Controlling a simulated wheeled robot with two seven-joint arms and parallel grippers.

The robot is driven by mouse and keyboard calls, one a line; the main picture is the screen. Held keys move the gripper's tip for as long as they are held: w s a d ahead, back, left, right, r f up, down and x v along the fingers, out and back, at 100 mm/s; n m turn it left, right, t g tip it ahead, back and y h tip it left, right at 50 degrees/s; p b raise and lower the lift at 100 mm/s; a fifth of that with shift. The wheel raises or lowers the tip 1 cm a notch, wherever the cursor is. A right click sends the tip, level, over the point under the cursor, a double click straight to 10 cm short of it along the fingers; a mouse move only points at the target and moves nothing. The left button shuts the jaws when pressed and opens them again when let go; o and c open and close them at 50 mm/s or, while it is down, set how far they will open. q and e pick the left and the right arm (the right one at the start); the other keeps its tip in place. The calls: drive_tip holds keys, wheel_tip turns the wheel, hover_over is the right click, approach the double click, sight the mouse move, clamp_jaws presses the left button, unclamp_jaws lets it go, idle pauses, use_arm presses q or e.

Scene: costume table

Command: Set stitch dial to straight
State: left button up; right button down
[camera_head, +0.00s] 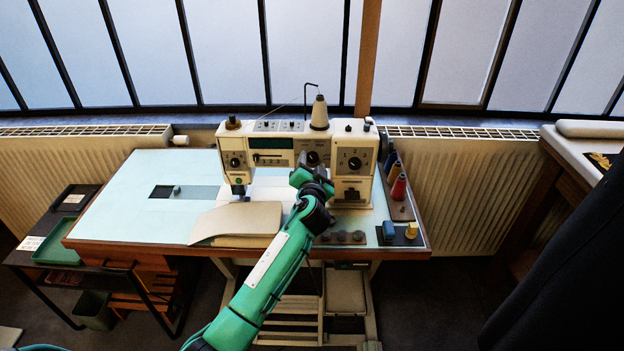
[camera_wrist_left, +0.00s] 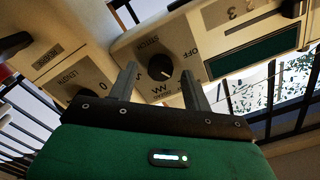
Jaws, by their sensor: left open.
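The stitch dial (camera_wrist_left: 160,67) is a round black knob on the cream sewing machine (camera_head: 272,143). In the left wrist view its panel reads STITCH and OFF, with a zigzag mark beside the knob. The knob's short white mark points to the lower right of that picture, roughly toward the zigzag side. My left gripper (camera_wrist_left: 159,70) is open, its two fingers on either side of the knob in that view. I cannot tell whether they touch it. In the head view the dial (camera_head: 312,158) shows just above my left gripper (camera_head: 305,168). My right gripper is not in view.
A second dial labelled LENGTH (camera_wrist_left: 86,93) is beside the left finger in the wrist view. Thread cones (camera_head: 398,187) and small blocks (camera_head: 388,230) stand at the right. The table's left part is mostly clear.

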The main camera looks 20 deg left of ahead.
use_arm(q)
drive_tip(key=b+v, duration=0.1)
drive_tip(key=v, duration=1.2)
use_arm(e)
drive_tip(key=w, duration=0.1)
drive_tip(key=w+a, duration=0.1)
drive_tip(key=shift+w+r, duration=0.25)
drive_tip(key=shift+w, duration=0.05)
use_arm(q)
drive_tip(key=shift+s, duration=0.1)
